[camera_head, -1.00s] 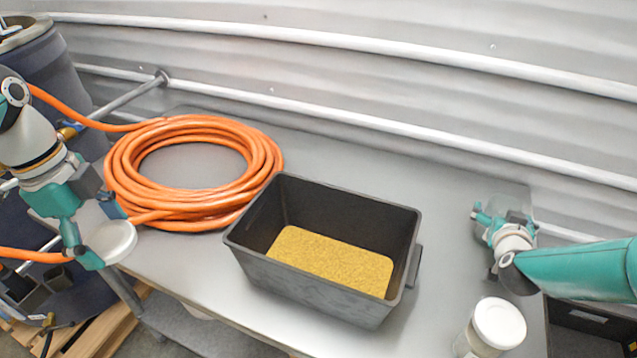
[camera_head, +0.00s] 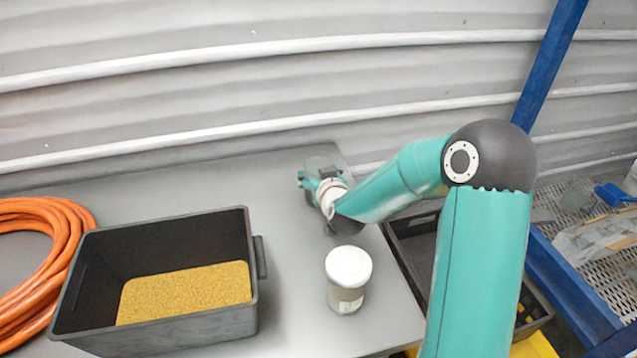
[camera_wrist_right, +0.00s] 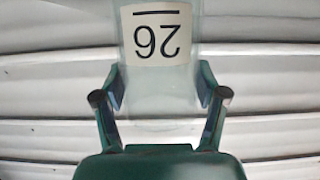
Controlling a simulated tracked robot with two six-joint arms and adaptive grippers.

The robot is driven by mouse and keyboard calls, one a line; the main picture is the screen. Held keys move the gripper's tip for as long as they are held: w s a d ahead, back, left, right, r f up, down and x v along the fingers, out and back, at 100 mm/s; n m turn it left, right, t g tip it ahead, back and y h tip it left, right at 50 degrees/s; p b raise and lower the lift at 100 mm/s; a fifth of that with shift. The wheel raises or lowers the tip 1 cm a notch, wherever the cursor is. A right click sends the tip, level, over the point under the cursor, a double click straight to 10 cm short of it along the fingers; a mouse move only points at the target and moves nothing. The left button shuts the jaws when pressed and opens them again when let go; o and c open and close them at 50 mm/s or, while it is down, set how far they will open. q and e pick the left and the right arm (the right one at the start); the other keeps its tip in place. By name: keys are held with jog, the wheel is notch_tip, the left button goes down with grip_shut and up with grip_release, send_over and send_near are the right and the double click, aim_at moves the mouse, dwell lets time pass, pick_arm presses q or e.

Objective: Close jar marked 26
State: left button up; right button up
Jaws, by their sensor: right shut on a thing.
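A clear jar (camera_wrist_right: 158,85) with a white label reading 26, upside down in the picture, fills the space between the fingers in the right wrist view. My right gripper (camera_wrist_right: 161,92) is shut on it, one finger on each side. In the head view the right gripper (camera_head: 322,186) is at the back right of the table, and the clear jar (camera_head: 322,163) shows only faintly there. The jar's mouth cannot be made out. My left gripper is out of view.
Another jar with a white lid (camera_head: 347,268) stands upright at the table's right side. A black bin (camera_head: 252,225) with yellow grain is left of it. An orange hose coil (camera_head: 45,260) lies at far left. A blue post (camera_head: 548,70) and dark crate (camera_head: 415,240) are at right.

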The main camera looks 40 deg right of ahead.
jog(key=shift+r, duration=0.15)
jog(key=shift+r, duration=0.6)
pick_arm(q)
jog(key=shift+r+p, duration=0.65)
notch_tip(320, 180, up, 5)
jog(key=p, duration=0.4)
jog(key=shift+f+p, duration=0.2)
jog(key=shift+p, duration=0.1)
pick_arm(e)
notch_tip(320, 180, up, 19)
jog(key=shift+f, duration=0.2)
jog(key=o, duration=0.9)
jog(key=c, duration=1.1)
